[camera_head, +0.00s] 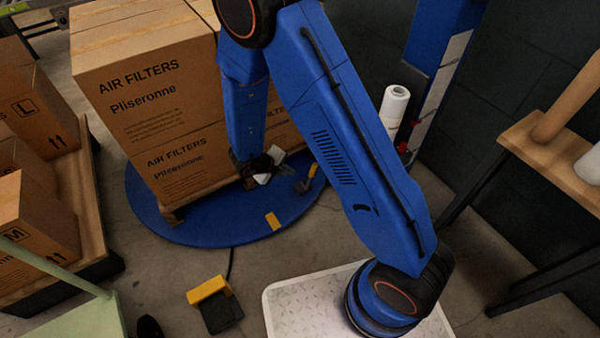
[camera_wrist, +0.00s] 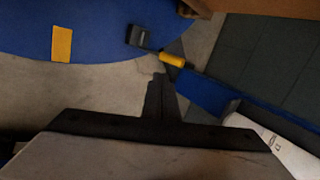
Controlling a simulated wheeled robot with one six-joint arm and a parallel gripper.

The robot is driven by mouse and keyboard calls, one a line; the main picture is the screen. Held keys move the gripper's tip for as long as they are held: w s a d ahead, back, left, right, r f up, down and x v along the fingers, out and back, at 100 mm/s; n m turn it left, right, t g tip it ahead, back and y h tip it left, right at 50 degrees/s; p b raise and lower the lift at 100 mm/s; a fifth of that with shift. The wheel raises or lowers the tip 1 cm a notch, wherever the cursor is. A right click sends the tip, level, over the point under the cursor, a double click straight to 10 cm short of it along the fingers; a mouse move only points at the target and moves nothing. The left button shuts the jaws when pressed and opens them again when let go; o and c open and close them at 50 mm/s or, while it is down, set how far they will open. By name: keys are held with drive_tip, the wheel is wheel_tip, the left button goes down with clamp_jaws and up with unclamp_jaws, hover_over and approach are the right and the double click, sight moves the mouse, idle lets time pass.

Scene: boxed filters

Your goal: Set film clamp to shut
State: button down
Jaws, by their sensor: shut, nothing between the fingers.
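The film clamp (camera_head: 306,181) is a small dark piece with a yellow-ended lever, at the right edge of the blue turntable (camera_head: 215,232). In the wrist view the clamp's dark block (camera_wrist: 141,37) lies on the turntable edge, and its yellow grip (camera_wrist: 172,60) sticks out toward the lower right. My gripper (camera_head: 277,168) is just left of the clamp in the head view. In the wrist view my gripper's fingers (camera_wrist: 160,80) are together and empty, pointing toward the yellow grip with a visible gap. I cannot tell whether the clamp is open or shut.
Stacked air filter boxes (camera_head: 150,110) stand on the turntable beside my forearm. A blue column (camera_head: 440,60) and a white film roll (camera_head: 394,108) are behind the clamp. A yellow-and-black pedal (camera_head: 213,303) lies on the floor, and a wooden shelf (camera_head: 560,165) is at right.

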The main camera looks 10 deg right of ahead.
sight(317, 165)
drive_tip(key=x, duration=0.8)
drive_tip(key=d+r+x, duration=0.1)
drive_tip(key=x, duration=0.3)
drive_tip(key=shift+w, duration=0.25)
drive_tip(key=shift+w+d+f, duration=0.25)
drive_tip(key=shift+w+d, duration=0.05)
drive_tip(key=shift+d, duration=0.2)
drive_tip(key=shift+d, duration=0.15)
drive_tip(key=shift+w+d+g+y, duration=0.2)
drive_tip(key=shift+d+y, duration=0.25)
drive_tip(key=shift+d, duration=0.15)
drive_tip(key=shift+w+d+g+y, duration=0.2)
drive_tip(key=shift+d+y, duration=0.25)
drive_tip(key=shift+d, duration=0.1)
drive_tip(key=shift+w+d+f+g+y, duration=0.2)
drive_tip(key=shift+d+y, duration=0.25)
drive_tip(key=shift+d, duration=0.15)
drive_tip(key=shift+w+d+f+g+y, duration=0.1)
drive_tip(key=shift+w+d+y, duration=0.1)
drive_tip(key=shift+d+y, duration=0.35)
drive_tip(key=shift+w+d+f, duration=0.25)
drive_tip(key=shift+d+f, duration=0.2)
drive_tip(key=shift+d, duration=0.35)
drive_tip(key=shift+w+d+f, duration=0.3)
drive_tip(key=shift+d+f, duration=0.15)
drive_tip(key=shift+d, duration=0.35)
drive_tip(key=shift+w+d+f, duration=0.25)
drive_tip(key=shift+d+f, duration=0.15)
drive_tip(key=shift+d, duration=0.4)
